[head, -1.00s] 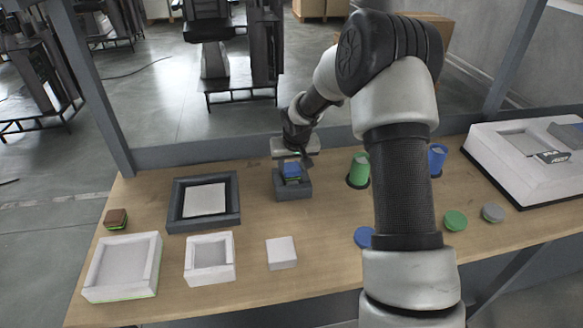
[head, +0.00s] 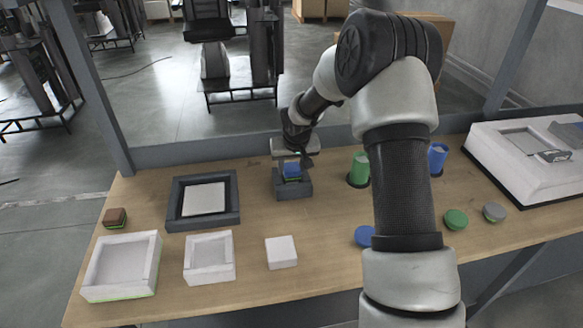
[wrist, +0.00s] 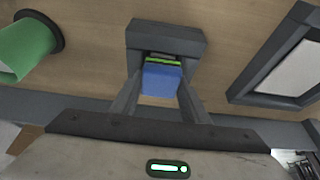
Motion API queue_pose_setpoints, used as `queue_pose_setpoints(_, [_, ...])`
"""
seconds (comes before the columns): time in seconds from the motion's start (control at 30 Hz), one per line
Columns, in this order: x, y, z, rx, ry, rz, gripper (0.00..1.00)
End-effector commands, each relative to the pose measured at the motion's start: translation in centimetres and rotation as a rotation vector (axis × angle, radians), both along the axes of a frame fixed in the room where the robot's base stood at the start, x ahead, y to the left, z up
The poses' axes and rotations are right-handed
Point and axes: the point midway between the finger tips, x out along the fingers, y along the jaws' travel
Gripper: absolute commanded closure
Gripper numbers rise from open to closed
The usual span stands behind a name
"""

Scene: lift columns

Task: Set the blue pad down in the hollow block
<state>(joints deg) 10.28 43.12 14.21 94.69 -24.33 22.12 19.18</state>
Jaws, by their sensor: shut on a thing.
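The blue pad (head: 292,170) has a green layer at its edge and sits at the opening of the dark grey hollow block (head: 292,190) in the head view. My gripper (head: 292,162) is above the block, shut on the pad. In the wrist view the blue pad (wrist: 161,80) is between the two fingers of my gripper (wrist: 160,95), with the hollow block (wrist: 166,36) directly beyond it. The pad's far end is at or inside the hollow; the fingers and block walls hide how deep it sits.
A dark frame with a white panel (head: 229,212) lies left of the block. A green cylinder (head: 359,168) stands close on its right. A white cube (head: 281,252) and white trays (head: 209,257) are in front. A brown block (head: 115,218) is at far left.

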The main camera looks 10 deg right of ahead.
Motion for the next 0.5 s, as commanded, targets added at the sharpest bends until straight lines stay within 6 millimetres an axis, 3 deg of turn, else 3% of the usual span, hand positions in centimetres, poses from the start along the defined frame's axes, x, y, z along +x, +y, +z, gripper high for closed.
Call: queue_pose_setpoints(0.5, [0.02,-0.02,-0.35,0.000,-0.001,0.000,0.80])
